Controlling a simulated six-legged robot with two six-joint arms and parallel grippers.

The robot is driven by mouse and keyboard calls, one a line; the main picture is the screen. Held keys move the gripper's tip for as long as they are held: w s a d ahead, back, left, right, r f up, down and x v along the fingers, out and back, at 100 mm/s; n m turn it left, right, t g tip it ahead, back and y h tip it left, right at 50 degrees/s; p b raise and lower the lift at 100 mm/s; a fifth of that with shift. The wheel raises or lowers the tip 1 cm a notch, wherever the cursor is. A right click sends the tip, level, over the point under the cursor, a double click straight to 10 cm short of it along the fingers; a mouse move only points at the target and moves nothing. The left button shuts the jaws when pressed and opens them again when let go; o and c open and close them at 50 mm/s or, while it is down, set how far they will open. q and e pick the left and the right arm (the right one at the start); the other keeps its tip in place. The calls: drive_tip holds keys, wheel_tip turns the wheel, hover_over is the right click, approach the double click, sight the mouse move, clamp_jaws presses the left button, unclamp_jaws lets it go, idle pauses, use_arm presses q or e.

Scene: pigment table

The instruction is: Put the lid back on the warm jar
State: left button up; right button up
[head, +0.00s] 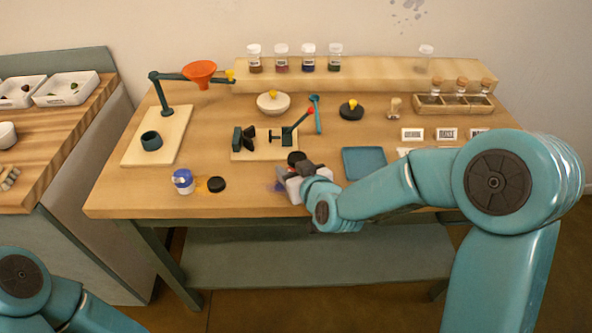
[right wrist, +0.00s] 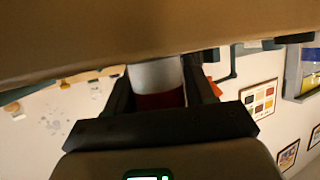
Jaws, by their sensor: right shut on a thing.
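In the head view my right gripper (head: 303,182) is low over the front middle of the table. In the right wrist view it is shut on a cylinder (right wrist: 157,82), pale white in one part and dark red in the other. Whether this is the warm jar I cannot tell. A black round lid-like thing (head: 296,158) shows just behind the gripper; whether they touch is unclear. A small white and blue jar (head: 182,181) stands at the front left, with a flat black lid (head: 216,184) on the table beside it. My left gripper is out of view.
A yellow smear lies between the jar and lid, a purplish one beside my right gripper. Behind stand a clamp-like device (head: 262,140), a white bowl (head: 273,104) and a blue tray (head: 364,163). Several jars line the back shelf (head: 385,75).

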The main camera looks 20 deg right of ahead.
sight(294, 152)
drive_tip(key=shift+r, duration=0.1)
wheel_tip(294, 152, up, 10)
drive_tip(key=shift+f+p, duration=0.1)
drive_tip(key=shift+p, duration=1.15)
wheel_tip(294, 152, up, 10)
drive_tip(key=p, duration=0.5)
